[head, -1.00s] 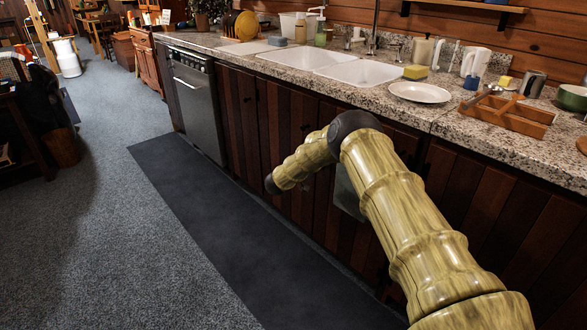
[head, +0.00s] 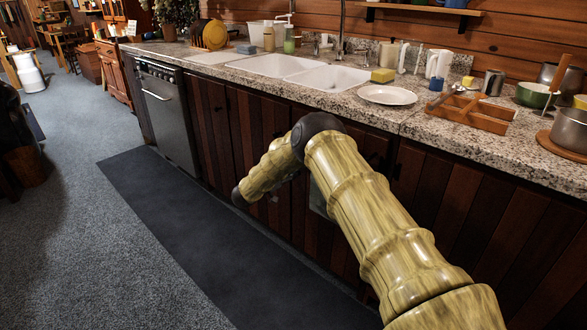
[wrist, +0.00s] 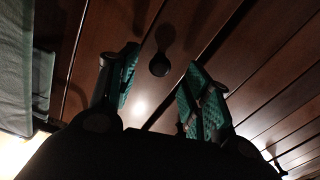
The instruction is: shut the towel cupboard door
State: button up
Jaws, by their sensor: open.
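The dark reddish-brown cupboard fronts (head: 210,115) run below the counter. A grey-green towel (head: 318,198) hangs against them, partly behind my arm; a grey-green cloth also fills the left edge of the wrist view (wrist: 14,65). Dark wood boards with a round dark knob (wrist: 160,65) show in the wrist view. My gripper (wrist: 160,88) is open, its two green-padded fingers apart on either side below the knob, with nothing between them. I cannot tell whether they touch the wood. In the head view the gripper is hidden behind my arm. How far the towel cupboard door stands open is unclear.
A granite counter (head: 440,128) with a double sink (head: 335,77), a white plate (head: 388,95) and a wooden caddy (head: 470,112) lies above the cupboards. A dishwasher (head: 168,110) stands at the left. The dark floor mat (head: 190,220) and carpet (head: 75,240) are clear.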

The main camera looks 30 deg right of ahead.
jog(key=v, duration=0.8)
jog(key=shift+s+a, duration=0.1)
jog(key=s+a+f+n+t+y, duration=0.2)
jog(key=s+a+f+n+y, duration=0.25)
jog(key=s+f, duration=0.4)
jog(key=s+a+f+n+t+y, duration=0.3)
jog(key=s+a+f+y, duration=0.2)
jog(key=f, duration=0.6)
jog(key=s+a+f+n+g+y, duration=0.1)
jog(key=s+f+g+y, duration=0.15)
jog(key=s, duration=0.65)
jog(key=s+a+f+n+g+y, duration=0.15)
jog(key=s+f, duration=0.25)
jog(key=s, duration=0.4)
jog(key=s+a+f+g+y, duration=0.1)
jog(key=s+a+f+y, duration=0.15)
jog(key=s, duration=0.65)
jog(key=s+r+g, duration=0.2)
jog(key=s+g, duration=0.4)
jog(key=s, duration=1.9)
notch_tip(320, 180, up, 21)
jog(key=p, duration=2.1)
jog(key=shift+y, duration=0.4)
